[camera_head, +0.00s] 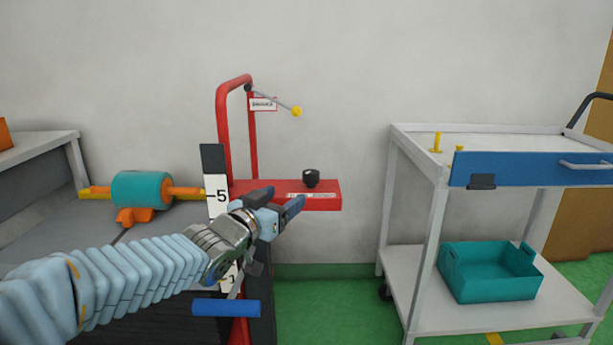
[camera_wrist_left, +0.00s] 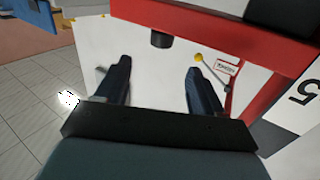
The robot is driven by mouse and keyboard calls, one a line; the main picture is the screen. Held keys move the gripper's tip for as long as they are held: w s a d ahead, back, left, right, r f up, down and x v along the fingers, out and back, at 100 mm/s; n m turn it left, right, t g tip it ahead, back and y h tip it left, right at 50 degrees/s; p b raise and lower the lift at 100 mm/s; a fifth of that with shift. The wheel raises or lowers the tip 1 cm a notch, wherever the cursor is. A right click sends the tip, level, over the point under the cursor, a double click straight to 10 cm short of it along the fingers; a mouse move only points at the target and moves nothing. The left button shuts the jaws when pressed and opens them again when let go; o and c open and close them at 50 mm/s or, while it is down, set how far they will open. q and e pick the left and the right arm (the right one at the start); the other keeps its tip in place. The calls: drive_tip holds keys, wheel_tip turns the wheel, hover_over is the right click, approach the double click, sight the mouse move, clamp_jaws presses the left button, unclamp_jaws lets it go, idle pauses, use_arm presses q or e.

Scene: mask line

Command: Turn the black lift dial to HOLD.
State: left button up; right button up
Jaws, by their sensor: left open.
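The black lift dial (camera_head: 311,178) stands on top of the red shelf (camera_head: 328,198) of a red frame. A small white label (camera_head: 310,195) on the shelf's front edge is too small to read, so I cannot tell the dial's setting. My left gripper (camera_head: 284,197) is open and empty, in front of the shelf, left of and a little lower than the dial in the head view. In the left wrist view the dial (camera_wrist_left: 160,40) appears upside down against the red shelf (camera_wrist_left: 215,18), beyond and between the open fingers (camera_wrist_left: 158,82), apart from both. My right gripper is out of view.
A yellow-knobbed lever (camera_head: 296,112) hangs from the red post (camera_head: 222,125) above the dial. A teal roller (camera_head: 141,190) lies left, beside a white number plate (camera_head: 217,185). A white cart (camera_head: 432,205) with a teal bin (camera_head: 490,275) stands right, with a gap before it.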

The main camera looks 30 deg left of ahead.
sight(307, 177)
use_arm(q)
drive_tip(key=w, duration=0.9)
drive_tip(key=w+a, duration=0.1)
drive_tip(key=w, duration=0.3)
drive_tip(key=shift+w+r, duration=0.15)
drive_tip(key=shift+w, duration=0.2)
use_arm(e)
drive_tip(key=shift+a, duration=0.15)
